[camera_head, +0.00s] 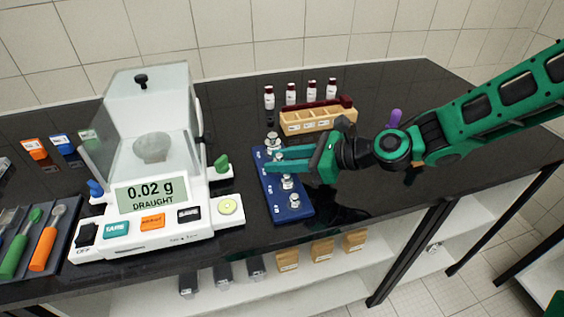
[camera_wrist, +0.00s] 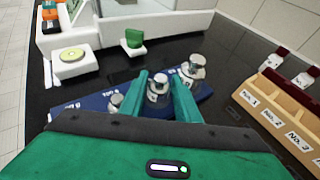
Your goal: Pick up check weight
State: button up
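Several silver knobbed check weights stand in a row on a blue tray (camera_head: 293,214). My gripper (camera_head: 268,160) reaches in from the right over the tray's middle. In the wrist view its two green fingers (camera_wrist: 158,82) are apart, one on each side of the middle weight (camera_wrist: 157,89). I cannot tell whether they touch it. A larger weight (camera_wrist: 193,68) stands beyond the right finger, and a smaller one (camera_wrist: 116,101) stands left of the left finger. In the head view the fingers partly hide the middle of the row.
A balance (camera_head: 152,222) reading 0.02 g stands left of the tray, its glass shield (camera_head: 150,110) above. A wooden rack (camera_head: 318,119) and several red-capped bottles (camera_head: 291,95) stand behind. Tools lie in a dark tray (camera_head: 68,240) at left.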

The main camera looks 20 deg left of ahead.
jog(key=shift+a, duration=0.1)
grip_shut()
jog(key=shift+r, duration=0.1)
